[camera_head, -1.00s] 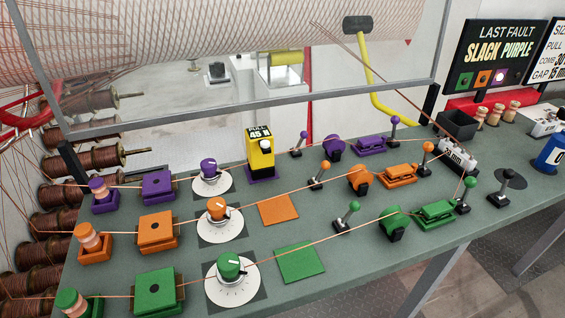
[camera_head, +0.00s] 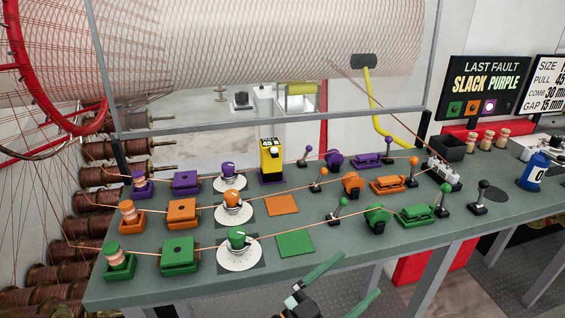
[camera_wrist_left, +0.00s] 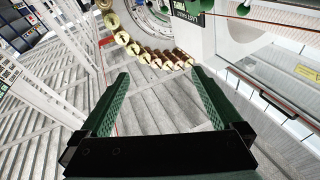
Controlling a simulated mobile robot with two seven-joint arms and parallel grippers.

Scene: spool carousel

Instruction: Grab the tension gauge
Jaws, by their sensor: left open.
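The tension gauge appears to be the yellow upright device (camera_head: 270,160) with a dark display reading 45. It stands on a purple pad at the back middle of the green bench (camera_head: 340,230). My left gripper (camera_head: 361,272) has green fingers and shows at the bottom of the head view, at the bench's front edge, well apart from the gauge. In the left wrist view the gripper (camera_wrist_left: 160,72) is open with nothing between its fingers. The gauge cannot be made out in that view. My right gripper is not in view.
Rows of purple, orange and green (camera_head: 180,255) blocks, dials (camera_head: 238,240) and levers (camera_head: 337,210) carry threads across the bench. An orange pad (camera_head: 282,205) and green pad (camera_head: 295,244) lie flat and bare. A grey frame (camera_head: 270,125) runs behind the gauge. Copper spools (camera_head: 75,250) stand left.

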